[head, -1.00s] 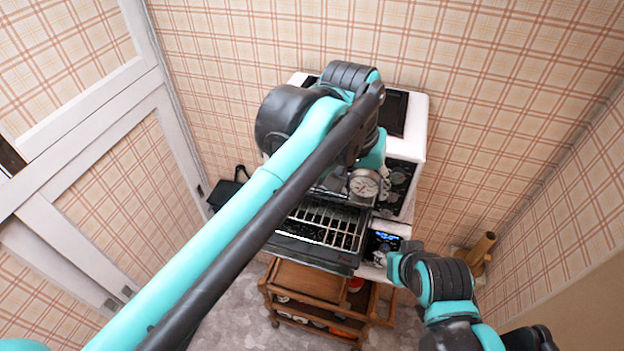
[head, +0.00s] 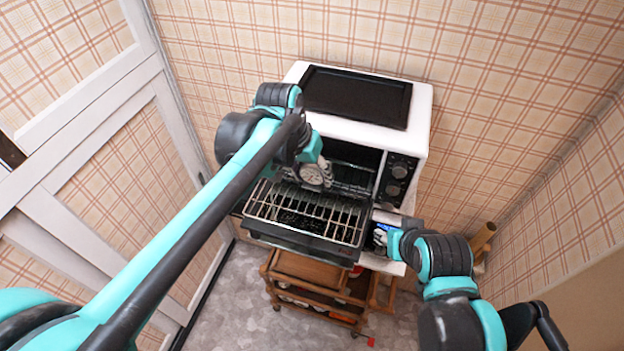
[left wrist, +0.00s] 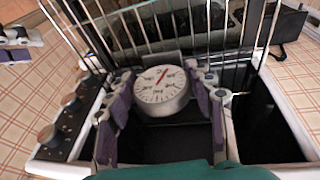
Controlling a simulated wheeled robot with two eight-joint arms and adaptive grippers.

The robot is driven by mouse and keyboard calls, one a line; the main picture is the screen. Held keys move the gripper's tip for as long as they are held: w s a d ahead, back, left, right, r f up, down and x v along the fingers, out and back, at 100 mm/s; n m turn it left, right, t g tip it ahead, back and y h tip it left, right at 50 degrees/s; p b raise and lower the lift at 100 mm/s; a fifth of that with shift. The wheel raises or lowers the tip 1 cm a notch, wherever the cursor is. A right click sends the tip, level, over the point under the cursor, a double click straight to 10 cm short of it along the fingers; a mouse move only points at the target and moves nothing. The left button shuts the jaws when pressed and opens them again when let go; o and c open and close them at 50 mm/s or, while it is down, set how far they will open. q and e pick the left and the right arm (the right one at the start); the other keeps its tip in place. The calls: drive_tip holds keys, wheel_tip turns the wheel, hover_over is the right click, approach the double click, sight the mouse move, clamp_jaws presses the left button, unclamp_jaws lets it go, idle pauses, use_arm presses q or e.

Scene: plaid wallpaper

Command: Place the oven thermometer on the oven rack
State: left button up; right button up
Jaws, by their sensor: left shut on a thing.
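The oven thermometer (head: 313,174), a round white dial with a red needle, is held in my left gripper (head: 305,168) above the back of the oven rack. In the left wrist view the dial (left wrist: 161,85) sits between the two fingers of the gripper (left wrist: 160,100), which are shut on it. The oven rack (head: 300,215), a wire grid, is pulled out of the white toaster oven (head: 420,115) over its lowered door. Rack bars (left wrist: 135,28) show beyond the dial. I cannot tell whether the thermometer touches the rack. My right gripper (head: 400,243) is low at the oven's right; its fingers are unclear.
A dark tray (head: 357,97) lies on top of the oven. Knobs (head: 396,180) line its right front. A wooden cart (head: 318,290) stands below. A doorway frame is at left. The front part of the rack is bare.

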sight(311, 183)
use_arm(q)
wheel_tip(311, 183, down, 2)
drive_tip(key=shift+s+f, duration=0.1)
drive_tip(key=shift+f, duration=0.3)
drive_tip(key=shift+f, duration=0.15)
drive_tip(key=o, duration=1.2)
drive_tip(key=shift+c, duration=0.2)
